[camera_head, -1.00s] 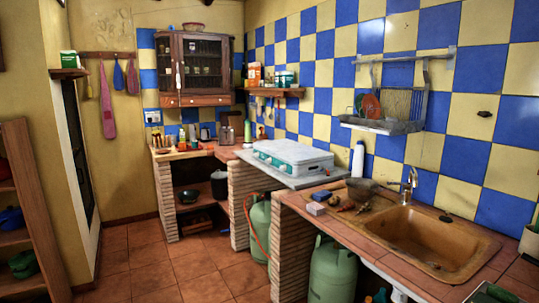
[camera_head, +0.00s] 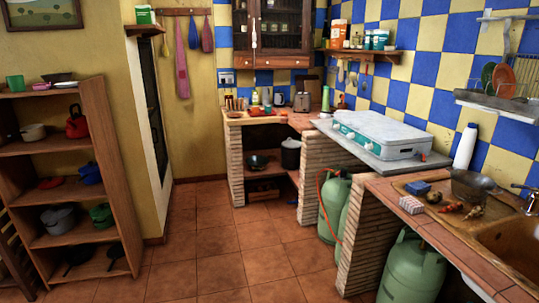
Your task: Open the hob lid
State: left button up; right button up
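The hob (camera_head: 362,146) is a box with teal front edges on a grey slab between the brick counters, right of the middle of the view. Its pale flat lid (camera_head: 378,130) lies closed on top. Neither of my grippers shows in the head view, and nothing is seen touching the hob.
Green gas bottles (camera_head: 411,270) stand under the counters, one with a red hose. The sink counter (camera_head: 385,192) at right holds a pan, a sponge and small food items. A wooden shelf (camera_head: 92,99) with pots stands at left. The tiled floor (camera_head: 225,245) between is clear.

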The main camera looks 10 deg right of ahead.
aim_at(389, 131)
jog(key=i+z, duration=0.2)
jog(key=i, duration=1.45)
jog(key=i+j+z, duration=0.1)
jog(key=i+z, duration=0.3)
jog(key=i+j+z, duration=0.4)
jog(key=i, duration=0.2)
jog(key=l, duration=0.1)
